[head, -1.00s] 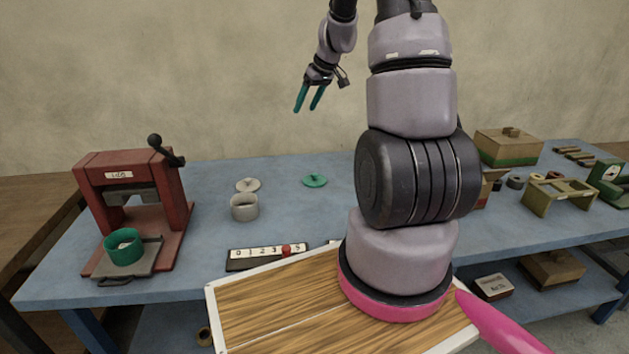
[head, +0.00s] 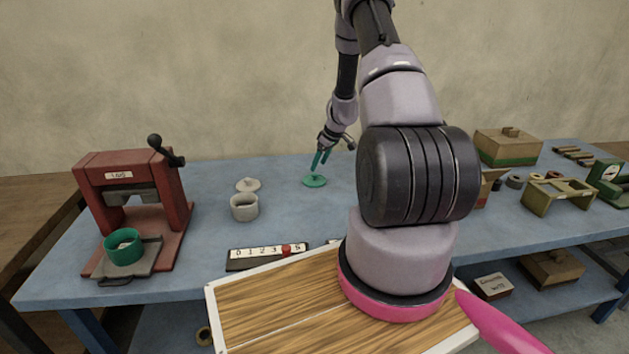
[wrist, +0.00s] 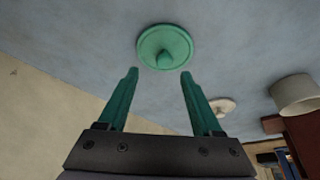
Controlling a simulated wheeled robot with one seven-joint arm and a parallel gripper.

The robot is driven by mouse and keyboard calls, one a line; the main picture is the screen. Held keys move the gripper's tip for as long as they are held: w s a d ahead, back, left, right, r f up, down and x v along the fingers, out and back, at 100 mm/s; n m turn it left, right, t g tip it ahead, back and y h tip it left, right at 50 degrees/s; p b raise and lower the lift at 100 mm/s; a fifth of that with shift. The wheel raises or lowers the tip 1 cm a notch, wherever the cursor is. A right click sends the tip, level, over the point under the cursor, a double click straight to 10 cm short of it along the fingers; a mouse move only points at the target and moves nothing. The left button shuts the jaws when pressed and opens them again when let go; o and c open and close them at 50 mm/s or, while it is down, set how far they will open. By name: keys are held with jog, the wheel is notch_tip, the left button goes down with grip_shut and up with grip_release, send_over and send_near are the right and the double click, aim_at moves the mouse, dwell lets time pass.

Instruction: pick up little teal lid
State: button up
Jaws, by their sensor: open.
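The little teal lid (head: 315,181) is a flat round disc with a small knob, lying on the blue table in the head view. In the wrist view the teal lid (wrist: 165,48) lies beyond the fingertips, roughly centred between them, its knob facing up. My gripper (head: 320,163) has teal fingers and hangs just above the lid in the head view. In the wrist view my gripper (wrist: 159,73) is open with nothing between its fingers. The fingertips look apart from the lid.
A grey-white lid (head: 248,185) and a matching cup (head: 244,207) stand left of the teal lid. A red press (head: 135,190) with a teal cup (head: 123,247) is farther left. A numbered strip (head: 267,256) lies in front. The table around the teal lid is clear.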

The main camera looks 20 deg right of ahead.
aim_at(315, 174)
jog(key=x, duration=0.4)
jog(key=shift+s+a+f, duration=0.2)
jog(key=shift+a+f, duration=0.05)
jog(key=shift+f, duration=0.2)
grip_shut()
jog(key=shift+r, duration=0.1)
